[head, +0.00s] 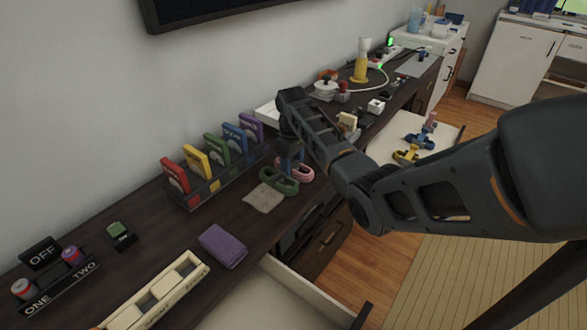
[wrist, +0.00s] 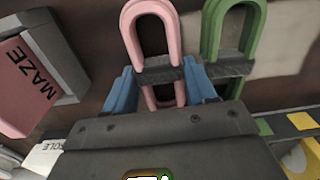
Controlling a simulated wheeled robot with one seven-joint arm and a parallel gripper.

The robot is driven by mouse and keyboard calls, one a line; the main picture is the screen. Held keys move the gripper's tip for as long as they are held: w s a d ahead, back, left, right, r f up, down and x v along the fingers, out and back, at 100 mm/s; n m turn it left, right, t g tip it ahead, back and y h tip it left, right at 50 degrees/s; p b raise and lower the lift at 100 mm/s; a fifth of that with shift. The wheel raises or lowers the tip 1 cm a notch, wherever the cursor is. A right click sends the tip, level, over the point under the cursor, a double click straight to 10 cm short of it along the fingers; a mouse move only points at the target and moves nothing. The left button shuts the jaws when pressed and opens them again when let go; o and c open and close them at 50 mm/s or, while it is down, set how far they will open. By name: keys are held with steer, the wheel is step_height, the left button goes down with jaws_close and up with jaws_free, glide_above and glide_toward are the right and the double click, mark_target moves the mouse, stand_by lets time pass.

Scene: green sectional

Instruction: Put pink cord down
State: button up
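The pink cord (wrist: 152,30) is a looped bundle with a dark band around its middle. In the wrist view the blue fingers of my gripper (wrist: 160,85) press against the two ends of that band, so my gripper is shut on it. In the head view the pink cord (head: 301,170) is low over the dark desk, just right of the green cord (head: 279,182). My gripper (head: 289,163) points down there, partly hidden by my arm. The green cord also shows close beside it in the wrist view (wrist: 210,30). I cannot tell whether the pink cord touches the desk.
A rack of coloured cases (head: 205,180) stands left of the cords. A beige cloth (head: 264,197) lies in front, with a purple cloth (head: 223,245) nearer. An open drawer (head: 275,295) juts out below the desk.

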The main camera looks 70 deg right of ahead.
mark_target(293, 164)
steer(key=c, duration=0.6)
steer(key=shift+r, duration=0.2)
step_height(293, 164, up, 4)
steer(key=shift+d+r, duration=0.1)
steer(key=s+d+r, duration=0.2)
steer(key=s, duration=0.1)
steer(key=s+d+r, duration=0.2)
steer(key=s, duration=0.1)
steer(key=s+d+r, duration=0.2)
steer(key=s, duration=0.1)
steer(key=shift+s+d+r+b, duration=0.15)
steer(key=shift+d+r+b, duration=0.1)
steer(key=shift+d+b, duration=0.15)
